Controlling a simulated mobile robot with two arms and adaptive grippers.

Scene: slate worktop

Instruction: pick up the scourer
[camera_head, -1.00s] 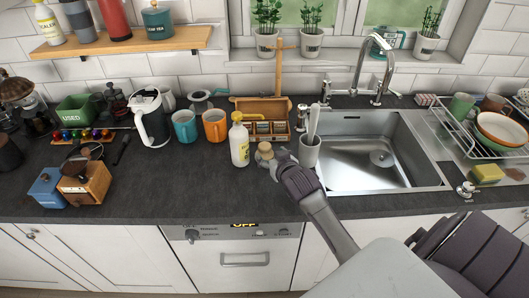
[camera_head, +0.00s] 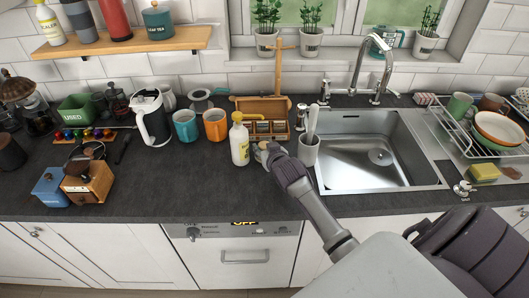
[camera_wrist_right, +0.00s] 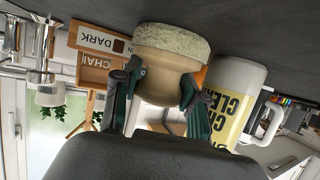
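The scourer looks like a round tan knob with a pale green, fibrous pad. In the head view the scourer (camera_head: 261,150) stands on the worktop, right of the white spray bottle, and is partly hidden by my right gripper (camera_head: 274,156). In the right wrist view, which is upside down, the scourer (camera_wrist_right: 168,62) has its pad against the dark worktop. The fingers of my right gripper (camera_wrist_right: 160,84) are apart, one on each side of the tan body. I cannot tell whether they touch it. My left gripper is not in view.
The white cleaner bottle (camera_head: 239,142) stands close on the left of the scourer. A wooden box (camera_head: 284,108) lies behind. The worktop in front (camera_head: 190,190) is clear.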

